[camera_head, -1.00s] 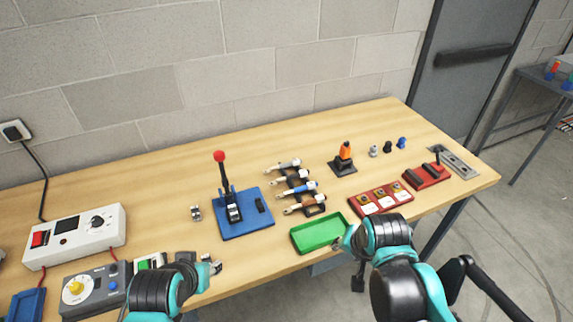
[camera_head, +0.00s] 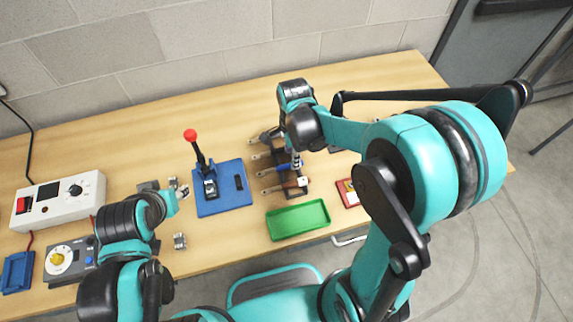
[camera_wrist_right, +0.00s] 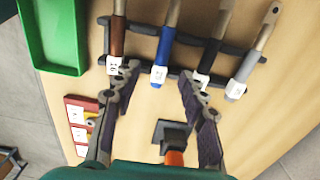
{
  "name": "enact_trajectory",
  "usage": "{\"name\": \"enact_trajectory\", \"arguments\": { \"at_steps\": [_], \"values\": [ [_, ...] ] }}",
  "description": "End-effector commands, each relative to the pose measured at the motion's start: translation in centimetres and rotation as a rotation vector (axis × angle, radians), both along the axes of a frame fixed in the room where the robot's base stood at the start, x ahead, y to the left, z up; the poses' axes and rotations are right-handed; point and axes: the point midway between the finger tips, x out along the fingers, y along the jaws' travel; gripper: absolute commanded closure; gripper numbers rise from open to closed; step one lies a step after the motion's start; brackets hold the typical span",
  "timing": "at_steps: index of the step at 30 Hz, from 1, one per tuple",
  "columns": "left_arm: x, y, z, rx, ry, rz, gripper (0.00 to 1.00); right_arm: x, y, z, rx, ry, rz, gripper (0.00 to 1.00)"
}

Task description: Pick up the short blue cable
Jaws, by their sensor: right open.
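A dark rack (camera_head: 284,172) holds several slim pieces side by side, each with a pale shaft and a coloured end. The blue one (camera_head: 287,167) lies between a brown-ended piece and a black-ended one. In the right wrist view the blue one (camera_wrist_right: 165,47) has a white tag at its near end. My right gripper (camera_wrist_right: 158,78) is open and empty over the rack, with the tagged blue end between its fingertips in the picture. Contact is not visible. In the head view my right arm hides part of the rack. My left gripper (camera_head: 180,192) hovers at the left, its fingers too small to judge.
A green tray (camera_head: 298,219) lies just in front of the rack. A blue base with a red-knobbed lever (camera_head: 190,135) stands to its left. A white control box (camera_head: 57,202) is far left. A red panel (camera_head: 347,193) is partly hidden by my right arm.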

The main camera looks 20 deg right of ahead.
Motion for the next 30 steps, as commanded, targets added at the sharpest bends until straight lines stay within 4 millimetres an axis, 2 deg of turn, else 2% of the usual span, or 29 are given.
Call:
{"name": "enact_trajectory", "arguments": {
  "at_steps": [6,14,17,19,20,30],
  "values": [
    [0.0,0.0,-1.8,0.0,0.0,0.0,0.6,0.2,-0.1,-3.7,0.0,-0.001,0.0,0.58],
    [0.0,0.0,-1.7,0.0,0.0,0.0,0.6,0.2,-0.1,-4.1,0.0,-0.001,0.001,0.58],
    [0.0,0.0,-1.7,0.0,0.0,0.0,0.6,0.2,-0.1,-4.1,0.0,-0.001,0.001,0.79],
    [0.0,0.0,-1.7,0.0,0.0,0.0,0.6,0.2,-0.1,-4.1,0.0,-0.001,0.001,0.97],
    [0.0,0.0,-1.7,0.0,0.0,0.0,0.6,0.2,-0.1,-4.1,0.0,-0.001,0.001,1.0],
    [0.0,0.0,-1.7,0.0,0.0,0.0,0.6,0.2,-0.1,-4.0,0.0,-0.001,0.001,1.0]
  ]
}}
